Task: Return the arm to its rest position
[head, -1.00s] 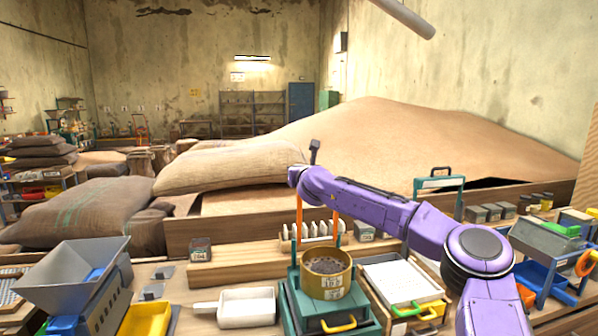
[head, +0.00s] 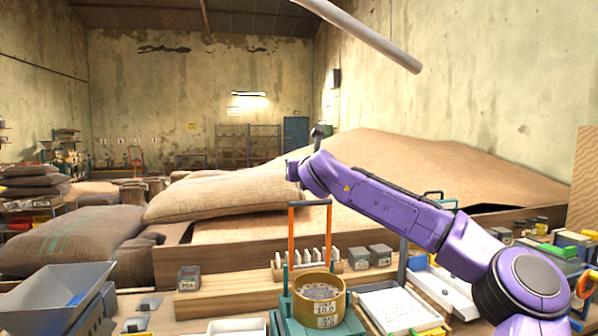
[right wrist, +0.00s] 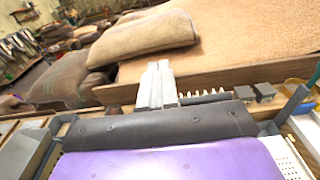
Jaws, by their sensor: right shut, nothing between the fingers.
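My right arm, purple, reaches in from the lower right of the head view, with its wrist end raised above the bench. In the right wrist view the pale fingers of my right gripper (right wrist: 158,85) are together, with nothing between them. In the head view its fingers cannot be made out beyond the wrist. Below the arm, a brass-coloured round tin (head: 319,299) of dark grains stands on a green stand, beside an orange upright frame (head: 292,238). The gripper appears clear of both. My left gripper is not in view.
A grey hopper (head: 52,288) stands at the lower left. A white perforated tray (head: 398,309) lies right of the tin. A wooden ledge (head: 225,292) carries small grey boxes (head: 189,278). Full sacks (head: 225,194) and a large grain heap (head: 440,165) lie behind.

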